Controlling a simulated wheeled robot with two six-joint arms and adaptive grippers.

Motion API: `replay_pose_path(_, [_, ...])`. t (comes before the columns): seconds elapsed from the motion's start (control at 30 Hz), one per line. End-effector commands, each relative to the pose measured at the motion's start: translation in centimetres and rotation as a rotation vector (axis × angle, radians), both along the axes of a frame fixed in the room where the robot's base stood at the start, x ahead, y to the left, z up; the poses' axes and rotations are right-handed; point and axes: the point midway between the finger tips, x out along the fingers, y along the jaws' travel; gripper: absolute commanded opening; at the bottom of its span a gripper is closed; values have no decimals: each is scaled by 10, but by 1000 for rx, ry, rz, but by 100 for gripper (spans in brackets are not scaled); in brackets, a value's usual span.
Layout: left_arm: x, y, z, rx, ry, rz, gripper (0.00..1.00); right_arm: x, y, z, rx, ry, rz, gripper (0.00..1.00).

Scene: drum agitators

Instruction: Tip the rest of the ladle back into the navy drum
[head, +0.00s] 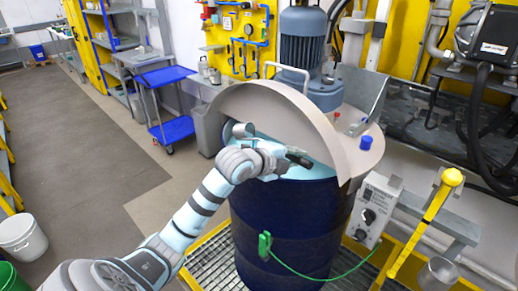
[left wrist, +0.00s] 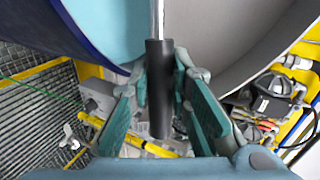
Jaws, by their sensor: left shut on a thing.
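The navy drum (head: 285,225) stands on a grating, with light blue contents or interior showing under its raised beige lid (head: 275,105). My left gripper (head: 293,158) is at the drum's mouth, in front of the opening. It is shut on the black handle of the ladle (left wrist: 160,90). The ladle's metal shaft runs up out of the picture in the left wrist view, over the light blue area within the drum (left wrist: 110,25). My right gripper is not in view.
A grey motor (head: 303,50) stands behind the lid. A control box (head: 373,210) and a yellow post (head: 425,225) are right of the drum. A green clamp (head: 265,245) with a green cable is on the drum's front. A blue cart (head: 168,100) stands back left; the floor at left is open.

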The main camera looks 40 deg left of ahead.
Motion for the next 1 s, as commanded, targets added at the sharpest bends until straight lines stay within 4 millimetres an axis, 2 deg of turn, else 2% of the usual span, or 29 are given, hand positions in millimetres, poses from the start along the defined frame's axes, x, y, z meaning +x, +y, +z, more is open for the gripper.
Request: replay_pose_path(1.0, [1, -9, -20, 110, 19, 0, 0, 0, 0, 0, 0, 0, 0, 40])
